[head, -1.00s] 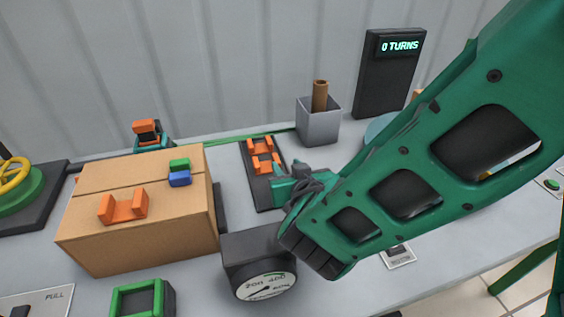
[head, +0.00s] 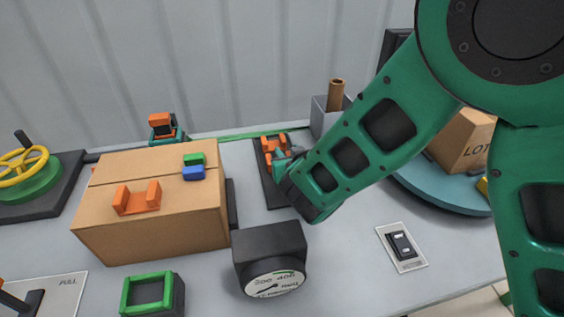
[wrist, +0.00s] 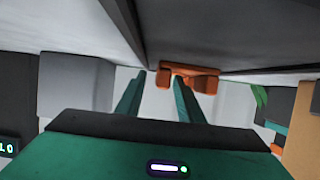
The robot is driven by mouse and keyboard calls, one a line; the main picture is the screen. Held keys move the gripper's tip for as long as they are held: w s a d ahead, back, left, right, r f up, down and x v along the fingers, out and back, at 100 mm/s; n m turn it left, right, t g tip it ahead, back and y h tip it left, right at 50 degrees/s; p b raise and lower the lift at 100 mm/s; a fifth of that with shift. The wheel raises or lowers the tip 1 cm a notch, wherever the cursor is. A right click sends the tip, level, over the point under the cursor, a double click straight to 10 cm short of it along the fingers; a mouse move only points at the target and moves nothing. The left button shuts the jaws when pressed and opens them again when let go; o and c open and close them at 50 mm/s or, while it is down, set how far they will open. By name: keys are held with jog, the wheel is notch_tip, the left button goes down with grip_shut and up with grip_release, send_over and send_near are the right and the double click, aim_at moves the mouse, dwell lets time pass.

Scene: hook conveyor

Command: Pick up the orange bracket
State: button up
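An orange bracket (head: 274,143) lies on a dark narrow strip at the back of the table; its near part is close to my gripper and partly hidden by it. Orange also shows in the wrist view (wrist: 188,72), beyond the fingertips and nearer the right finger. My gripper (head: 284,160) is at the strip beside this orange piece. In the wrist view its two green fingers (wrist: 156,88) are apart with nothing visibly held between them. Whether a finger touches the bracket I cannot tell. Another orange bracket (head: 137,198) sits on top of a cardboard box.
The cardboard box (head: 150,242) with green and blue blocks stands left of the strip (head: 277,197). A dark gauge (head: 269,245) stands in front. A grey bin (head: 325,122) stands behind my arm. A switch plate (head: 402,247) lies at right, with bare table around it.

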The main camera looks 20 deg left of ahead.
jog(key=shift+w+a+f, duration=0.1)
jog(key=shift+w+a, duration=0.05)
jog(key=shift+w, duration=0.15)
jog(key=shift+c, duration=0.3)
grip_shut()
